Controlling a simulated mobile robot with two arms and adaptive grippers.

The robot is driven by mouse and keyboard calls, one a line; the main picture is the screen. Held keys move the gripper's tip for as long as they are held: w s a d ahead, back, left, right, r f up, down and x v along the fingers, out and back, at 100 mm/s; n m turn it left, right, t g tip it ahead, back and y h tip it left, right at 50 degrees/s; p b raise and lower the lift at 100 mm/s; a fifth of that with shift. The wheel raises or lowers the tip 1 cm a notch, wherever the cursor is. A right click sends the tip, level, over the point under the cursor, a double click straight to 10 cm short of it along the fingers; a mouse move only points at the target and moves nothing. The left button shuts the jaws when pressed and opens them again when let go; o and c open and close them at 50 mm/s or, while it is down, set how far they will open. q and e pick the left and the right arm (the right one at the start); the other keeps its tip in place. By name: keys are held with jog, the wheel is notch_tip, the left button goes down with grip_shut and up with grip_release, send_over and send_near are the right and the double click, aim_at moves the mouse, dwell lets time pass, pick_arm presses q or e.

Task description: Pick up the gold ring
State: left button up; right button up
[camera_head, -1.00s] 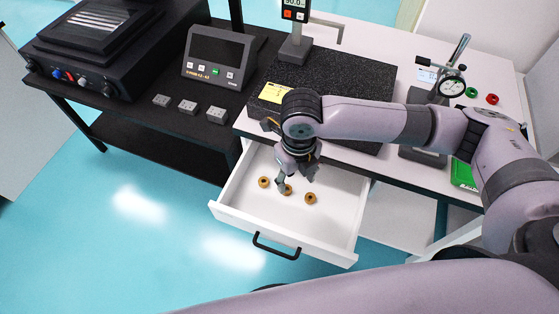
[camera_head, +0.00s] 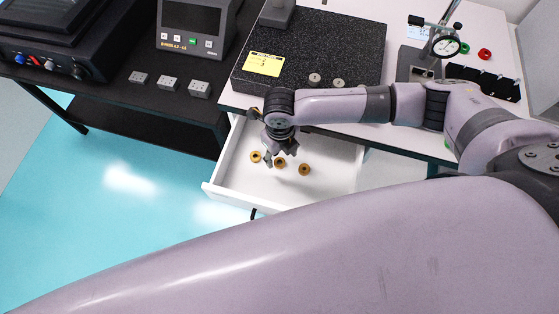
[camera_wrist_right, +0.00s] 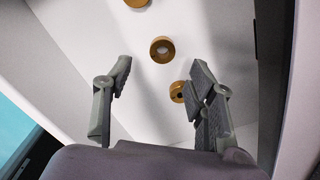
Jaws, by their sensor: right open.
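Three gold rings lie in the open white drawer (camera_head: 232,185): a left one (camera_head: 255,156), a middle one (camera_head: 280,163) and a right one (camera_head: 304,169). My right gripper (camera_head: 281,156) points down into the drawer above the middle ring, open and empty. In the right wrist view, one ring (camera_wrist_right: 162,49) lies between and slightly beyond the open fingertips (camera_wrist_right: 160,70). Another ring (camera_wrist_right: 178,91) is partly hidden by the right-hand finger. A third (camera_wrist_right: 136,2) is cut off by the top edge. My left gripper is not in view.
A black granite plate (camera_head: 330,45) with a yellow label (camera_head: 263,64) and small grey cylinders lies on the table above the drawer. A dial gauge stand (camera_head: 445,45) is at the right. My large arm link covers the foreground.

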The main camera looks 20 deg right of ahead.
aim_at(279, 160)
jog(key=shift+w+f+p, duration=0.15)
jog(key=shift+f+p, duration=0.05)
jog(key=shift+f, duration=1.15)
jog(key=shift+w+f+p, duration=0.15)
jog(key=shift+f, duration=1.15)
jog(key=shift+c, duration=0.2)
grip_shut()
